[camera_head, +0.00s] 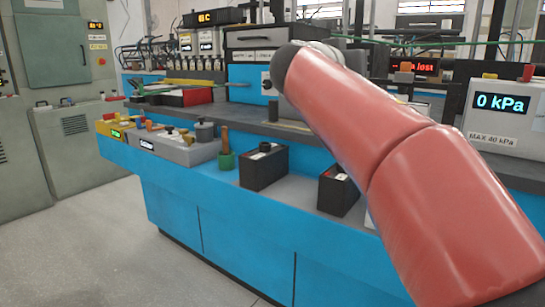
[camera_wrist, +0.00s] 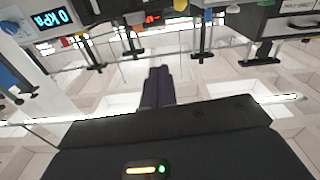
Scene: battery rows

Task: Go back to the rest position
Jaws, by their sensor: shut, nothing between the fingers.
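My gripper (camera_wrist: 158,88) shows in the wrist view as two dark fingers pressed together, with nothing between them. In that view it points away from the bench, with the ceiling behind it, and the scene appears upside down. It touches nothing that I can see. In the head view my red arm reaches up across the right half of the picture and hides part of the bench. My gripper itself is not visible there.
A blue bench (camera_head: 225,225) runs along the front. A pressure box (camera_head: 500,112) reads 0 kPa. Grey floor (camera_head: 80,260) is clear at left.

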